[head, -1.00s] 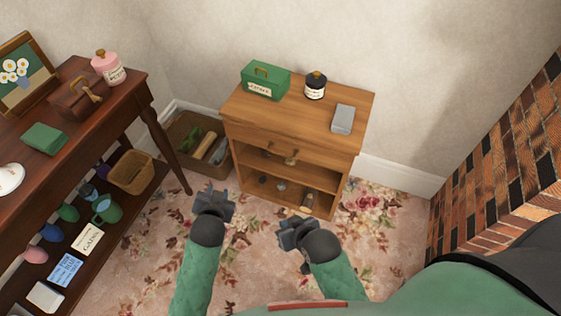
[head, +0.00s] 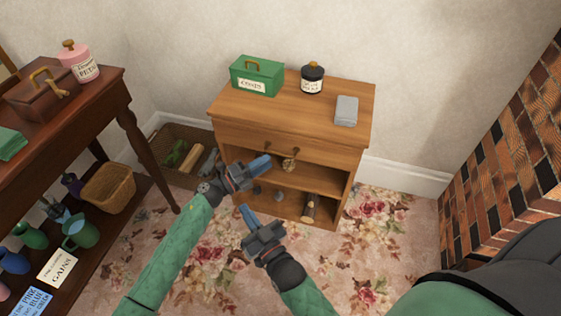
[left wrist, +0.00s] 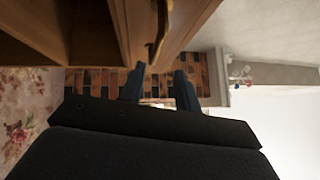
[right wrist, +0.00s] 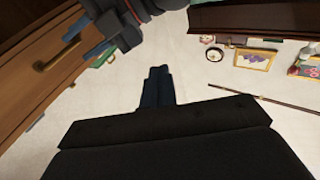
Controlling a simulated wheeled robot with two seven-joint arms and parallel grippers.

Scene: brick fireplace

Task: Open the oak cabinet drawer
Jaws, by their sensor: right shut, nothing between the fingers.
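The oak cabinet (head: 325,105) stands against the wall, its drawer (head: 240,135) above open shelves; the drawer front looks flush. The brass drawer handle (head: 289,165) also shows in the left wrist view (left wrist: 161,25) and the right wrist view (right wrist: 52,55). My left gripper (head: 265,164) is in front of the drawer, just left of the handle in the head view. In the left wrist view its fingers (left wrist: 160,88) are apart and empty, with the handle beyond their tips. My right gripper (head: 246,214) is shut and empty, lower and nearer me.
A green tin (head: 257,78), a dark jar (head: 312,79) and a grey block (head: 346,111) stand on the cabinet. A dark wooden table (head: 100,95) is at left, with a wicker crate (head: 165,178) between. Brick (head: 500,150) lies at right. Flowered carpet is clear in front.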

